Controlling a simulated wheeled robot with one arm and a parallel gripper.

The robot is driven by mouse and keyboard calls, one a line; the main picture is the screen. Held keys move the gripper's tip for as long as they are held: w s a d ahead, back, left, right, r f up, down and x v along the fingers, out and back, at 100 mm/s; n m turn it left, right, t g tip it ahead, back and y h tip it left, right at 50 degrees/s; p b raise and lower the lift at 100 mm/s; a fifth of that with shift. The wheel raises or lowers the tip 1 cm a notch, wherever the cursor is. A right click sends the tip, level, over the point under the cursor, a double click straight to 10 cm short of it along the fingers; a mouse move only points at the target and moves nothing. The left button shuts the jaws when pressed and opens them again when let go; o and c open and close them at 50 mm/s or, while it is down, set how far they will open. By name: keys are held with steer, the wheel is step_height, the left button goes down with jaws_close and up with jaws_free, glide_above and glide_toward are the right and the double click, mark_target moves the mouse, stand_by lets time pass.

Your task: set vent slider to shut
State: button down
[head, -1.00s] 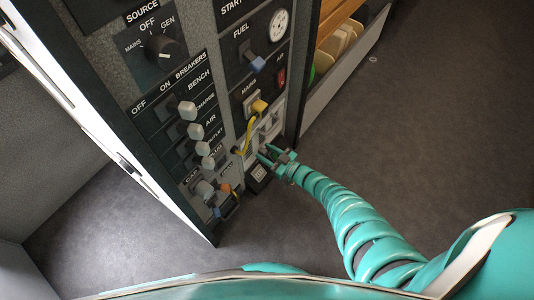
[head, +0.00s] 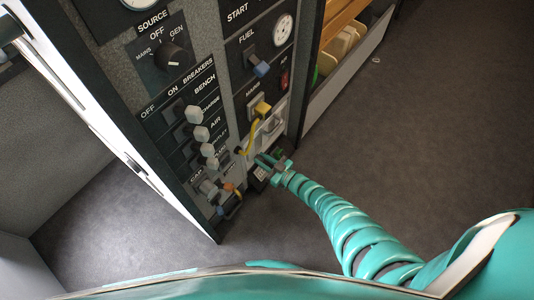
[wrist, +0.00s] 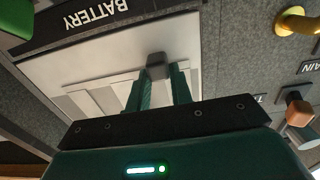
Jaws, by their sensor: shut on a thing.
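The vent slider's small dark knob (wrist: 157,59) stands out from a pale plate (wrist: 98,65) with several slots, in the wrist view. My gripper (wrist: 158,80) is shut on this knob, with a green finger on either side of it. In the head view my gripper (head: 266,162) is at the lower part of the panel, just below the pale vent plate (head: 275,124). The knob is hidden by my gripper there. I see no open or shut marks for the slider.
A yellow plug (head: 262,108) with a yellow cord hangs just above the plate. Several breaker knobs (head: 194,114) stick out to the left. An orange-ended connector (wrist: 299,112) is right of my gripper in the wrist view.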

steer(key=c, duration=1.2)
jaws_free()
steer(key=shift+s+a+f, duration=0.1)
steer(key=shift+s+a, duration=0.1)
steer(key=shift+s, duration=0.05)
steer(key=shift+c, duration=0.2)
steer(key=shift+d, duration=0.15)
steer(key=shift+s+d, duration=0.2)
steer(key=shift+d, duration=0.05)
steer(key=p+v, duration=0.3)
steer(key=v, duration=1.3)
steer(key=shift+s+d, duration=0.2)
steer(key=shift+d, duration=0.05)
